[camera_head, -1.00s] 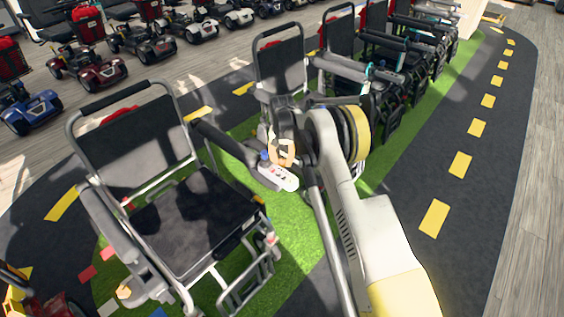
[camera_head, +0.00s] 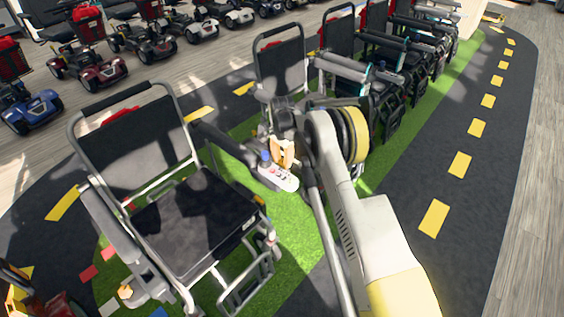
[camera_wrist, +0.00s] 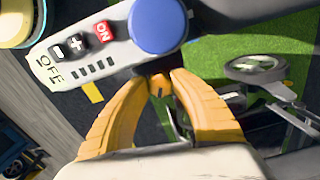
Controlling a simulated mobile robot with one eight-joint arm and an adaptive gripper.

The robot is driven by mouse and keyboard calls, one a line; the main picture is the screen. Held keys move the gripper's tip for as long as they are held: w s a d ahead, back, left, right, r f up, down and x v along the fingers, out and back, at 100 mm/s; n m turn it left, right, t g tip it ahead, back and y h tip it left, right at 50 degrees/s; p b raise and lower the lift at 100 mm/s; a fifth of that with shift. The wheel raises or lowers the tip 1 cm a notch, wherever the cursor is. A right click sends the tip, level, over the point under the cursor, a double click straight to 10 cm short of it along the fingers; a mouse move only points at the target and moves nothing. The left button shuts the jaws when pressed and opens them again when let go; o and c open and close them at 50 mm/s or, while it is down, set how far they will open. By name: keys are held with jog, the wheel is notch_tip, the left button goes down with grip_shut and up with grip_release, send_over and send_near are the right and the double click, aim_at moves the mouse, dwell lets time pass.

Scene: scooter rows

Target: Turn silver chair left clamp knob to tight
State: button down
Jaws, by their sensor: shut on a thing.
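The silver chair (camera_head: 180,130) with black seat and back stands at the left front in the head view, facing me. Its armrest on the picture's right ends in a grey control panel (camera_head: 278,177) with a blue joystick. My gripper (camera_head: 283,152) is at this panel. In the wrist view, my gripper's orange fingers (camera_wrist: 158,84) close on a small orange clamp knob (camera_wrist: 157,88) just below the panel's edge. The fingers hide most of this knob, so its turn cannot be read. An orange knob (camera_head: 125,291) also shows under the chair's other armrest.
The panel (camera_wrist: 110,48) with OFF and ON marks and the blue joystick (camera_wrist: 158,25) are close to my fingers. Another chair (camera_head: 281,70) stands right behind, with more in a row. Dark floor at the right (camera_head: 490,170) is clear.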

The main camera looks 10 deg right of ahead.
aim_at(282, 162)
jog(key=m, duration=0.5)
jog(key=shift+m, duration=0.3)
dwell(0.4)
jog(key=c, duration=1.4)
grip_release()
jog(key=shift+f, duration=0.1)
jog(key=shift+o, duration=0.2)
notch_tip(282, 162, up, 12)
